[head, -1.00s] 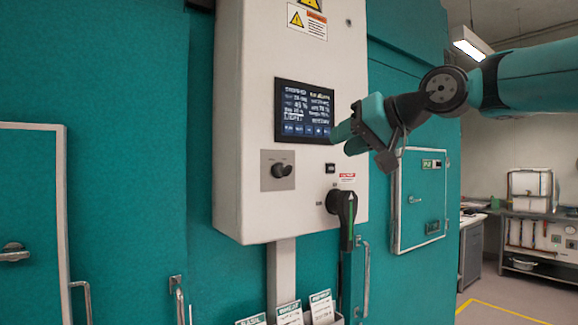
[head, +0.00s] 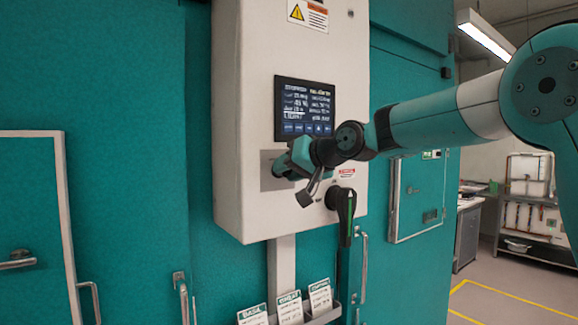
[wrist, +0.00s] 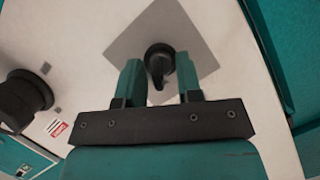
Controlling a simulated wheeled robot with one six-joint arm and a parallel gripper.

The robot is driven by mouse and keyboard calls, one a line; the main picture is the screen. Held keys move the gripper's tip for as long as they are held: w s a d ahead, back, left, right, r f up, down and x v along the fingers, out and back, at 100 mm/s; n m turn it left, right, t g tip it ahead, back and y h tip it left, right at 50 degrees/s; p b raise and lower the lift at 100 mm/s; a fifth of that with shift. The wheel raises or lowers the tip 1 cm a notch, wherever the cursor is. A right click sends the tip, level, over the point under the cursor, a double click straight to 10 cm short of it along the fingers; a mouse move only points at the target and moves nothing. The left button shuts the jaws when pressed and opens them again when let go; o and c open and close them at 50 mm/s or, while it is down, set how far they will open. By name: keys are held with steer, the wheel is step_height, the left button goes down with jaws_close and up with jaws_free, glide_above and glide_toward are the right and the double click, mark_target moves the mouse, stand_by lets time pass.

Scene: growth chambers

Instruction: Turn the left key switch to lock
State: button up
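The left key switch (wrist: 159,58) is a small black knob with a short lever, mounted on a square grey plate. In the wrist view its lever points down the picture, towards my gripper's palm. In the head view my gripper hides the knob, and only part of its plate (head: 267,178) shows. My gripper (wrist: 158,66) is open, with one teal finger on each side of the knob and gaps visible on both sides. I cannot tell whether the fingertips reach past the lever. In the head view my gripper (head: 287,165) is in front of the plate.
A large black rotary handle (head: 345,215) with a green stripe sits low right of the switch on the white cabinet (head: 245,90). A lit screen (head: 305,108) is just above. Cards (head: 289,306) stand in a holder below. Teal chamber doors flank the cabinet.

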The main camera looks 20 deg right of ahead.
steer(key=shift+c, duration=0.3)
steer(key=c, duration=0.5)
